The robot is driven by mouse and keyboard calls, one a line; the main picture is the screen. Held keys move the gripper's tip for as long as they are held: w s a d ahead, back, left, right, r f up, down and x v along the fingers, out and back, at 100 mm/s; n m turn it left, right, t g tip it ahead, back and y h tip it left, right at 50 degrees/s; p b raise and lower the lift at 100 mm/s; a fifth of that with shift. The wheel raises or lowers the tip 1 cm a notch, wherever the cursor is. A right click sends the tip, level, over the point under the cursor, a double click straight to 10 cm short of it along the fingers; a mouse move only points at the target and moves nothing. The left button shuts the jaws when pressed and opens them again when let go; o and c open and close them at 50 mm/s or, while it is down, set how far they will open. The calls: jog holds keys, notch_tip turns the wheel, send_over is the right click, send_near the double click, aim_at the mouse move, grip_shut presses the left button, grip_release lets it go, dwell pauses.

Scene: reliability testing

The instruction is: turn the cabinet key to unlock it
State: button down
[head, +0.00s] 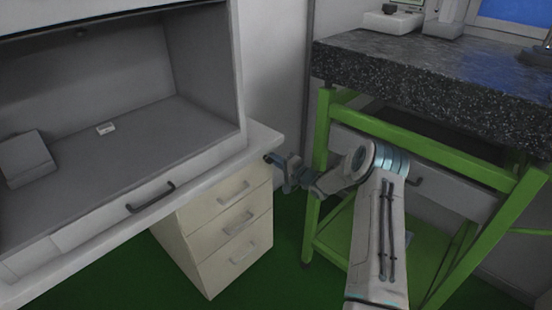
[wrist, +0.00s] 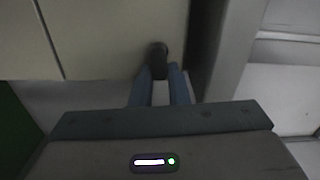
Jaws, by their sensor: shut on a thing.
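The cream cabinet (head: 190,245) with several drawers stands under the left bench in the head view. Its pale front (wrist: 100,40) fills the upper left of the wrist view, split by a dark vertical seam. A small dark key (wrist: 158,52) stands out from this front near its edge. My gripper (wrist: 160,76) has its two blue fingers closed on the key from either side. In the head view my gripper (head: 281,168) is by the upper right corner of the cabinet, and the key cannot be made out there. The key's turn angle cannot be told.
A white bench (head: 262,139) juts out just above the cabinet, close to my gripper. A green-framed table (head: 322,140) with a dark speckled stone top (head: 400,75) stands to the right, near my arm. A grey hood (head: 190,125) is on the left.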

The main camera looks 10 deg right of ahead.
jog(key=shift+f+m, duration=0.1)
jog(key=shift+m, duration=0.4)
jog(key=c, duration=1.4)
grip_release()
jog(key=p+v, duration=0.1)
jog(key=v, duration=1.2)
jog(key=shift+s, duration=0.35)
jog(key=shift+d+p, duration=0.15)
jog(key=shift+p, duration=0.15)
